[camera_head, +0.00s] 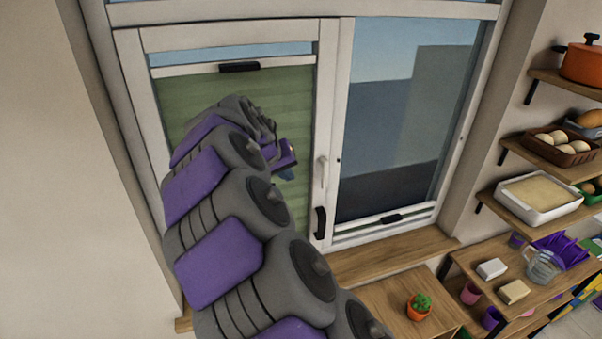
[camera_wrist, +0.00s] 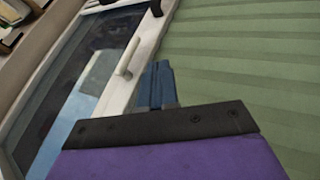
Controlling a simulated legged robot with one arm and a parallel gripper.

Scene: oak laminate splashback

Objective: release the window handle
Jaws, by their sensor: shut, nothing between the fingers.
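The window handle (camera_head: 321,172) is a small pale lever on the right stile of the left sash, lying along the stile. It also shows in the wrist view (camera_wrist: 128,58), beside my fingers and apart from them. My gripper (camera_head: 288,174) is in front of the green blind, a little left of the handle in the head view. Its blue-grey fingers (camera_wrist: 157,85) are together with nothing between them. My arm hides part of the left sash. The left sash looks closed in its frame.
A black grip (camera_head: 319,222) sits lower on the same stile. The green blind (camera_head: 290,105) covers the left pane. Loaded shelves (camera_head: 540,205) stand at the right.

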